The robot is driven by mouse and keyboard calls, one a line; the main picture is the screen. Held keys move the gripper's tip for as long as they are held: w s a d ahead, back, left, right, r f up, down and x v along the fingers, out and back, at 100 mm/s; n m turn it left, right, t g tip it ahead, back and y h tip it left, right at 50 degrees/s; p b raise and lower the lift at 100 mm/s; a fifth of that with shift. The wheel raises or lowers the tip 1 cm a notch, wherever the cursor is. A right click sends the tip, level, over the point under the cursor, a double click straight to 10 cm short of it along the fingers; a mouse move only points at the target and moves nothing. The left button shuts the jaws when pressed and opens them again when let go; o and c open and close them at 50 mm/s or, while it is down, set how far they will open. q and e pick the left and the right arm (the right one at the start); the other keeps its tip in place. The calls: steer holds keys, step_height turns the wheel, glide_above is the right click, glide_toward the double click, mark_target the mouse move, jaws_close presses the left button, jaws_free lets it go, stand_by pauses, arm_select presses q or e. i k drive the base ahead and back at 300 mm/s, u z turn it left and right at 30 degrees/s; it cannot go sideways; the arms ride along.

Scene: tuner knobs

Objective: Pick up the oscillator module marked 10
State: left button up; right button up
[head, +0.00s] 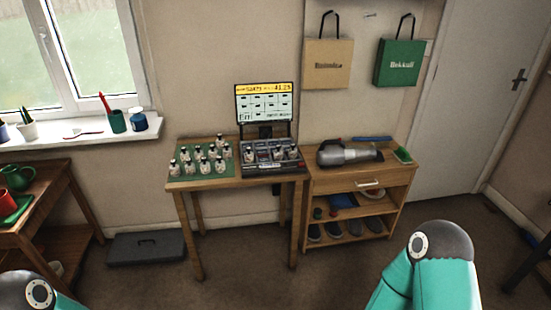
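Several small white modules with dark tops (203,160) stand in rows on a green mat (180,176) on the left half of the wooden table. A few similar modules (278,153) sit in or on a dark tuner unit (262,169) on the table's right half. Markings on the modules are too small to read, so I cannot tell which one is marked 10. Parts of my arms show at the bottom left and bottom right. Neither gripper is in view.
A screen (264,103) stands behind the tuner unit. A wooden cabinet (360,178) to the right carries a grey handheld vacuum (345,153). A dark flat case (146,247) lies on the floor. A side table (40,205) stands at left. Floor before the table is clear.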

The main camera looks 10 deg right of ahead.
mark_target(249, 155)
steer(key=k, duration=0.6)
steer(key=z, duration=0.5)
steer(key=i, duration=1.95)
steer(key=u, duration=0.5)
